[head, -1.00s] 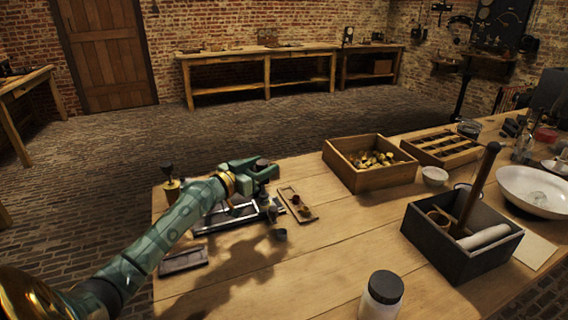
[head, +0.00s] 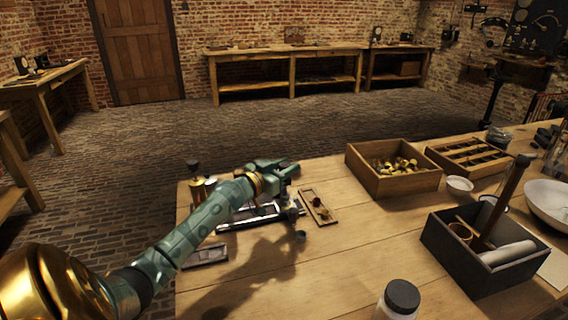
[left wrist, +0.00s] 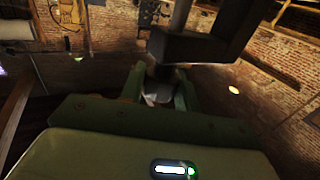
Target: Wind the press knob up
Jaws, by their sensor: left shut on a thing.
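My left gripper (head: 284,171) is over the small metal press (head: 262,214) at the table's left end. In the left wrist view its two green fingers (left wrist: 161,92) are shut on a dark piece, which I take to be the press knob (left wrist: 160,72). A dark block (left wrist: 195,46) and a metal rod (left wrist: 181,14) of the press show close beyond it. In the head view the knob is mostly hidden by the gripper. My right gripper is not in view.
A small wooden tray (head: 331,217) and a small dark cup (head: 300,236) lie close to the press. A box of brass parts (head: 380,189), a dark tool box (head: 470,265) and a black-capped jar (head: 401,297) stand to the right. The table's middle is clear.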

